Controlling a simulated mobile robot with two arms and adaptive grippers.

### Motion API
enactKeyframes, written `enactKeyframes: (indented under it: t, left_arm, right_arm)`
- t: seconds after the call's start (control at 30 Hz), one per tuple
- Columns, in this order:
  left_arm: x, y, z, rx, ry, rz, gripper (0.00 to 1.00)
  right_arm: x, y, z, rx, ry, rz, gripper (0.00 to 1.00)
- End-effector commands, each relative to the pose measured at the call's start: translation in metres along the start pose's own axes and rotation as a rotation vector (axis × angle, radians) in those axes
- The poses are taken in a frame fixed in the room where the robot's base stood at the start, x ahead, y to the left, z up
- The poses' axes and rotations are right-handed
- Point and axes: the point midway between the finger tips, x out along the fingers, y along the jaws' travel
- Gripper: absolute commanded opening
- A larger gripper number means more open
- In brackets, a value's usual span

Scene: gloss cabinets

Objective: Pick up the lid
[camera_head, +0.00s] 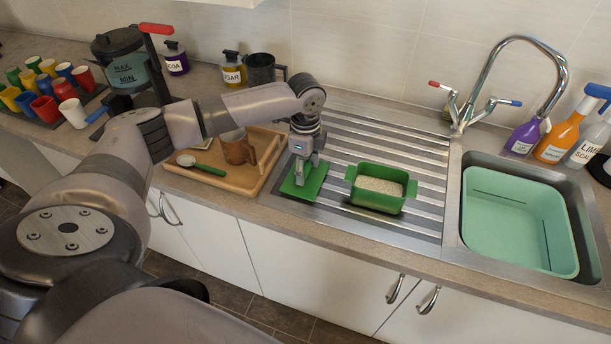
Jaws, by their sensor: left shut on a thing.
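A green lid (291,184) is at the left end of the ribbed metal drainer, beside the wooden tray. My left gripper (300,178) points down onto the lid and is shut on it; the fingertips partly cover the lid's middle. I cannot tell whether the lid touches the drainer or is just above it. An open green container (374,201) with pale grainy contents stands on the drainer to the right of the lid. My right gripper is not in view.
A wooden tray (262,190) with a brown mug (236,150) and a green-handled spoon (203,165) is left of the lid. The sink holds a mint-green basin (508,258). The tap (462,112) and bottles stand behind. Drainer ribs (429,180) right of the container are clear.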

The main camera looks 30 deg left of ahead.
Motion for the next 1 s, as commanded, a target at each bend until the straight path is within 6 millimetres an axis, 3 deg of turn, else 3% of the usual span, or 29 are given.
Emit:
enactKeyframes:
  t: [0.17,0.47,0.63,0.77,1.0]
  left_arm:
    - [0.0,0.0,0.0,0.0,0.0,0.0,0.22]
    - [-0.003,0.0,0.0,0.0,0.0,-0.001,0.22]
    - [-0.016,-0.001,-0.001,0.001,0.001,-0.004,0.22]
    - [-0.039,-0.002,-0.001,0.001,0.003,-0.006,0.22]
    - [-0.108,-0.002,-0.001,0.001,0.004,-0.007,0.22]
  right_arm:
    - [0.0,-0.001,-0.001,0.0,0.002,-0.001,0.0]
    - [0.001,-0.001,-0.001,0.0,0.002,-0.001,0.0]
    - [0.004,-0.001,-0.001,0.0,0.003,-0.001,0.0]
    - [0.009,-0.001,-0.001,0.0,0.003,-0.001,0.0]
    - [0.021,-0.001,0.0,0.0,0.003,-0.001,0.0]
